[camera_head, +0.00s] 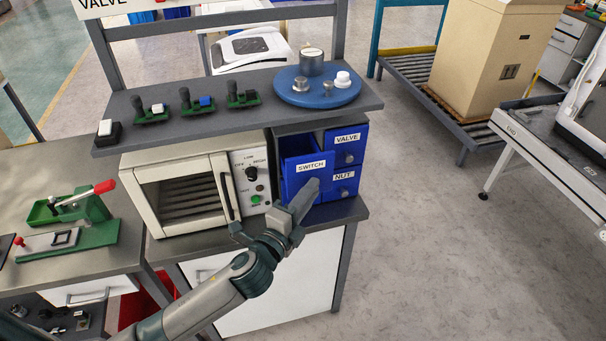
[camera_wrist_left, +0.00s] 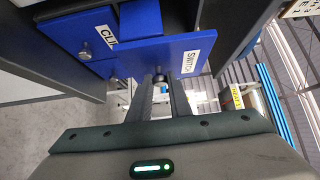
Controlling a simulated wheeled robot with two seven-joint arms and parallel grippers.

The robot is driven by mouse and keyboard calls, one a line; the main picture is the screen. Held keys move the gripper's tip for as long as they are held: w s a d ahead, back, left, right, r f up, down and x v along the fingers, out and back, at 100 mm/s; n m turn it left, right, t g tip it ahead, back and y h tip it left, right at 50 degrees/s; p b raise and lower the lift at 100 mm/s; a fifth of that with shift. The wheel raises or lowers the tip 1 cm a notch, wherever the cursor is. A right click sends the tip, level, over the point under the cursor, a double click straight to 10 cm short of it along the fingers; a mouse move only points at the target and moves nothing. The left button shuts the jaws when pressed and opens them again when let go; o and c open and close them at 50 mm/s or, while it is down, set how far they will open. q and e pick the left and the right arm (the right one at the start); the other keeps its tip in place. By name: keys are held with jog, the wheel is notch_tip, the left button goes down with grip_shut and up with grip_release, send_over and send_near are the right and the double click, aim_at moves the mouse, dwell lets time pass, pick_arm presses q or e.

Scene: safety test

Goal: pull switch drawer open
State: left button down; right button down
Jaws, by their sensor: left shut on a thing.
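A blue drawer cabinet (camera_head: 345,157) stands on the workbench under a shelf. Its drawer labelled SWITCH (camera_head: 311,166) is partly pulled out, and its inside shows from above. The SWITCH drawer front also shows in the left wrist view (camera_wrist_left: 150,57). My left gripper (camera_head: 311,186) reaches up to this front from below. In the left wrist view, my left gripper (camera_wrist_left: 160,84) is shut on the drawer's round knob (camera_wrist_left: 159,76). In the head view the gripper hides that knob. My right gripper is in neither view.
The VALVE drawer (camera_head: 346,139) and NUT drawer (camera_head: 343,176) are at the right, both shut. A white oven (camera_head: 180,153) stands left of the cabinet. The shelf (camera_head: 230,126) above carries switches and a blue turntable (camera_head: 318,92). The floor right of the bench is clear.

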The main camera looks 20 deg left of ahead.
pick_arm(q)
jog(key=s+d, duration=0.3)
jog(key=s, duration=0.2)
jog(key=shift+d, duration=0.2)
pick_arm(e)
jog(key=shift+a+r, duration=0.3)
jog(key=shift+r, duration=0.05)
pick_arm(q)
jog(key=c, duration=1.6)
grip_release()
jog(key=shift+s, duration=0.1)
